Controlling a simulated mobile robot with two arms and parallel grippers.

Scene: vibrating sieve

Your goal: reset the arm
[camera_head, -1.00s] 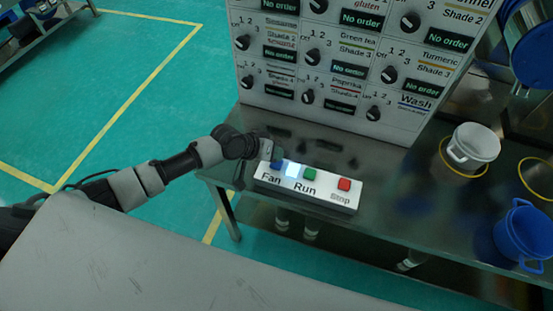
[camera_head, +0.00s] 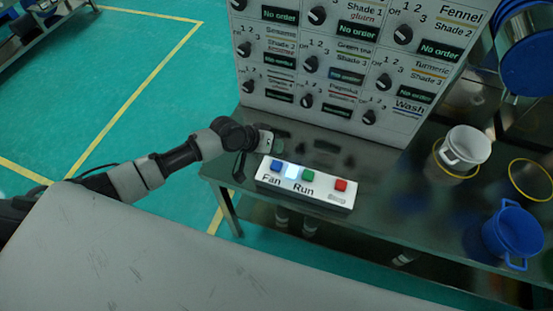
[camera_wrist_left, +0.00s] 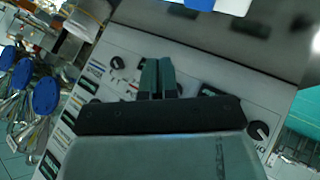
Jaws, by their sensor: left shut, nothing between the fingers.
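My left gripper (camera_head: 270,143) is at the end of the arm that comes in from the left. It is above the metal table, just behind the Fan end of the white button box (camera_head: 306,187) and apart from its buttons. In the left wrist view its two dark fingers (camera_wrist_left: 157,78) are together with nothing between them. The box has a blue button (camera_head: 275,166), a brightly lit spot, a green button (camera_head: 308,175) and a red button (camera_head: 341,185). My right gripper is not in view.
A large dial panel (camera_head: 352,92) stands behind the box, and fills much of the left wrist view (camera_wrist_left: 110,42). A white pot (camera_head: 467,146) and a blue pot (camera_head: 514,233) stand on the metal table (camera_head: 400,200) at right. Open green floor lies left.

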